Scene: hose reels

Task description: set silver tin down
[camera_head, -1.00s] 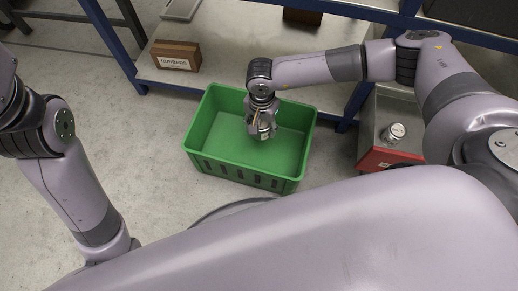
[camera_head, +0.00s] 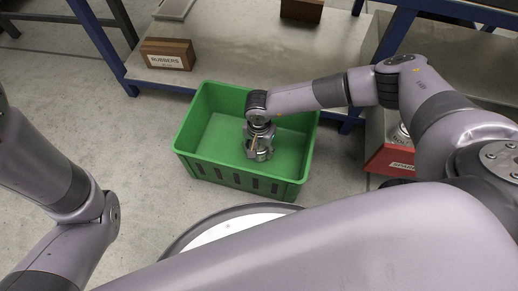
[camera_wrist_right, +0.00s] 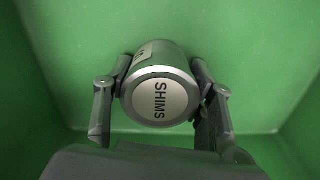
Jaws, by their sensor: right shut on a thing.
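The silver tin (camera_wrist_right: 160,95) is labelled SHIMS on its round end and shows between the two fingers of my right gripper (camera_wrist_right: 160,108) in the right wrist view. The right gripper is shut on it. In the head view, my right gripper (camera_head: 258,150) is down inside the green crate (camera_head: 190,160), with the tin mostly hidden by the fingers. Whether the tin touches the crate floor I cannot tell. The crate looks otherwise empty. My left arm is at the left, but its gripper is out of the frame.
A brown box labelled RUBBERS (camera_head: 167,54) sits on the low shelf (camera_head: 230,60) behind the crate. A red bin (camera_head: 392,160) stands to the right with a silver tin (camera_head: 402,136) partly hidden by my arm. Clear floor (camera_head: 130,130) lies left of the crate.

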